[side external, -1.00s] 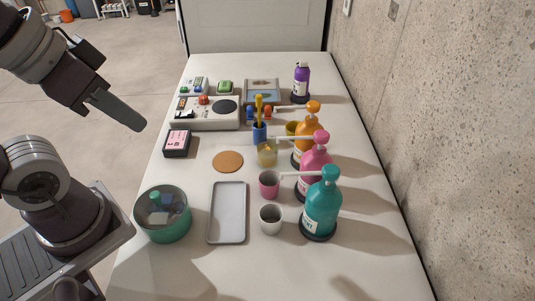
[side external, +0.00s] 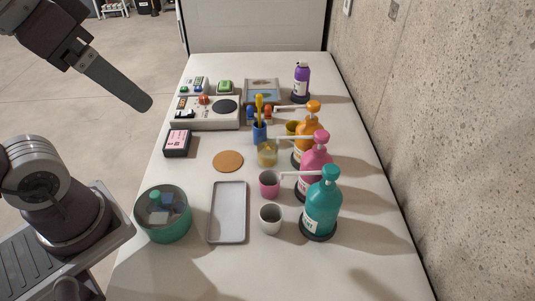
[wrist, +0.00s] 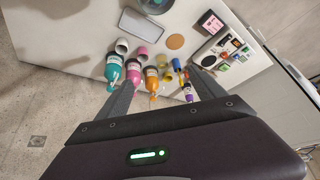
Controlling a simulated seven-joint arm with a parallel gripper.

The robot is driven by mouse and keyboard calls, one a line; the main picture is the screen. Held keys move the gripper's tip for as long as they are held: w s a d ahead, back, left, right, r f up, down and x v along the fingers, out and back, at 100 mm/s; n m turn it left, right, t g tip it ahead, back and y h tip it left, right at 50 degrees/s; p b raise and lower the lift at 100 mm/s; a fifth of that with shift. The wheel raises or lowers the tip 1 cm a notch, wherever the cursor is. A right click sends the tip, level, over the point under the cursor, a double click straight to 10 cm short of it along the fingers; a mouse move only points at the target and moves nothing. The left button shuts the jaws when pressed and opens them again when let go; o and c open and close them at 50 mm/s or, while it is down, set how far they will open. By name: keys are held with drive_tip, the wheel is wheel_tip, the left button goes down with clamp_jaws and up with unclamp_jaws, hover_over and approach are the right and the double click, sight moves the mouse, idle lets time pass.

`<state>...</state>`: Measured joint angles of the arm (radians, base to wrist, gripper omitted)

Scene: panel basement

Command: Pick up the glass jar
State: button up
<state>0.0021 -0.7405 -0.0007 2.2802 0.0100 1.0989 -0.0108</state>
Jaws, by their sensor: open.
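The glass jar (side external: 267,154) is a small see-through cup with a yellowish tint. It stands upright on the white table, between the blue cup and the pink cup. It also shows small in the wrist view (wrist: 162,60). My gripper (side external: 147,104) is high above the table's left edge in the side view, well apart from the jar. In the wrist view my gripper (wrist: 163,82) has its two fingers spread wide with nothing between them at the tips. In the side view only one finger shows clearly.
Orange (side external: 310,135), pink (side external: 313,170) and teal (side external: 322,207) pump bottles stand right of the jar. A blue cup (side external: 260,134) with a yellow tool is behind it, a pink cup (side external: 269,184) in front. A cork disc (side external: 228,161) and grey tray (side external: 227,235) lie left.

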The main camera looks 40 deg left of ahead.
drive_tip(key=w+a+r+t+y, duration=0.25)
drive_tip(key=w+a, duration=0.25)
drive_tip(key=w, duration=0.5)
drive_tip(key=w+a+r+t+y, duration=0.25)
drive_tip(key=w+a+t, duration=0.2)
drive_tip(key=w, duration=0.45)
drive_tip(key=m+g+h, duration=0.2)
drive_tip(key=m+h, duration=0.4)
drive_tip(key=h, duration=0.6)
hover_over(268, 152)
drive_tip(key=s+a, duration=0.1)
drive_tip(key=a, duration=0.3)
wheel_tip(268, 152, down, 6)
drive_tip(key=shift+t, duration=0.3)
wheel_tip(268, 152, down, 28)
drive_tip(key=shift+s+d+f, duration=0.15)
drive_tip(key=x, duration=0.7)
drive_tip(key=shift+f, duration=0.35)
drive_tip(key=c, duration=1.7)
